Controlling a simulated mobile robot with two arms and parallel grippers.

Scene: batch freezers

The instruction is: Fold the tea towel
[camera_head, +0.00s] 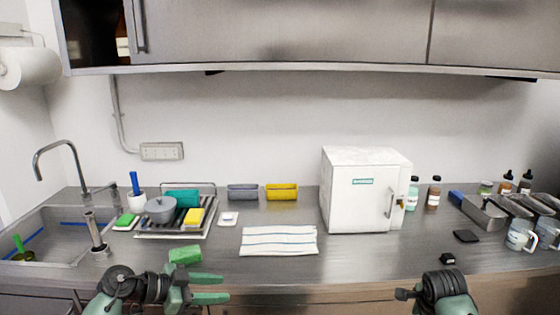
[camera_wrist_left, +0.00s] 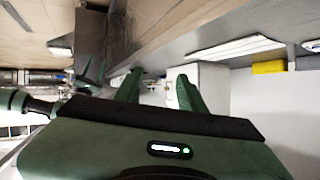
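The tea towel (camera_head: 279,241) is white with thin dark stripes. It lies flat as a rectangle on the steel counter, left of the white box-shaped machine. A pale strip that looks like the towel (camera_wrist_left: 235,49) also shows in the left wrist view. My left gripper (camera_head: 222,288) is at the counter's front edge, left of and nearer than the towel. Its two green fingers are apart with nothing between them, as the left wrist view (camera_wrist_left: 158,92) also shows. My right arm shows at the bottom right, but its fingers cannot be made out.
The white machine (camera_head: 366,190) stands right of the towel. A green block (camera_head: 185,255) lies near my left gripper. Behind are a dish rack (camera_head: 172,235), a grey bin (camera_head: 242,192) and a yellow bin (camera_head: 282,192). The counter in front of the machine is mostly clear.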

